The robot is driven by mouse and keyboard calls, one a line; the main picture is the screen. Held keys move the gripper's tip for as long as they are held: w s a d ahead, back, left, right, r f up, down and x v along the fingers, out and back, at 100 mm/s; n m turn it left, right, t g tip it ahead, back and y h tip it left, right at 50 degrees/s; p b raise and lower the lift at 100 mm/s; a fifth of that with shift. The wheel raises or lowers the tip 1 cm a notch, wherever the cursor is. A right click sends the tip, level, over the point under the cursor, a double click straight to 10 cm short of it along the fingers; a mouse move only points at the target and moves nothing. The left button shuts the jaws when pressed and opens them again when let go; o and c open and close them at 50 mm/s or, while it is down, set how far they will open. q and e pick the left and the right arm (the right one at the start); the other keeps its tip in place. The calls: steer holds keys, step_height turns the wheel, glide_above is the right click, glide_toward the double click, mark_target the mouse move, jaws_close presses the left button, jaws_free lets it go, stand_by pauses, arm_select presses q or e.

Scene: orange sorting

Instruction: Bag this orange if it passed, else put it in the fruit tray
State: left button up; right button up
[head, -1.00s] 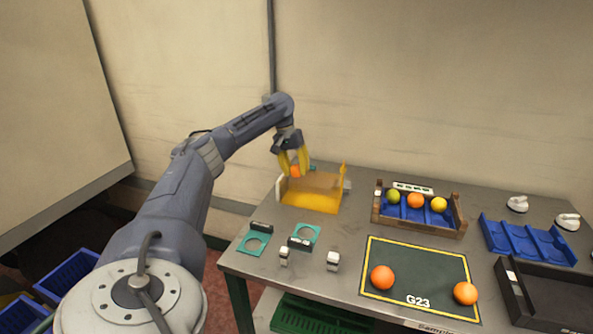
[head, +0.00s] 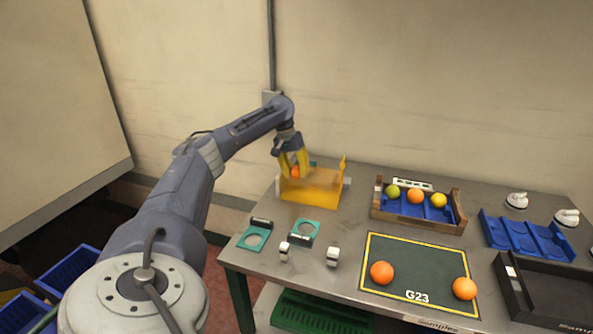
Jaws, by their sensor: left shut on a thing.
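My left gripper (head: 293,166) has yellow fingers and is shut on an orange (head: 296,172). It holds the orange at the back left of the table, at the left part of an open-topped amber see-through holder (head: 315,190). I cannot tell whether the orange touches the holder's floor. A wooden crate with a blue insert (head: 460,220) holds a green, an orange and a yellow fruit. Two more oranges, one at the left (head: 382,273) and one at the right (head: 465,289), lie on the dark G23 mat (head: 420,257). My right gripper is not in view.
Two teal ring plates (head: 253,239) (head: 304,233) and two small white-topped items (head: 333,256) stand at the front left. A blue tray (head: 525,238), a black tray (head: 510,295) and white knobs (head: 517,200) are at the right.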

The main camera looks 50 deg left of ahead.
arm_select(q)
steer(key=shift+a+x, duration=0.2)
steer(key=shift+x, duration=0.85)
steer(key=shift+s+f, duration=0.1)
steer(key=shift+s, duration=0.05)
steer(key=o, duration=1.2)
steer(key=shift+w+d+r+v, duration=0.15)
steer(key=shift+d+v, duration=0.1)
steer(key=shift+v, duration=1.05)
steer(key=shift+w+d+v, duration=0.15)
steer(key=shift+d+v, duration=0.15)
steer(key=shift+v, duration=1)
steer(key=shift+w+d+r+v, duration=0.15)
steer(key=shift+d+v, duration=0.1)
steer(key=shift+v, duration=1.05)
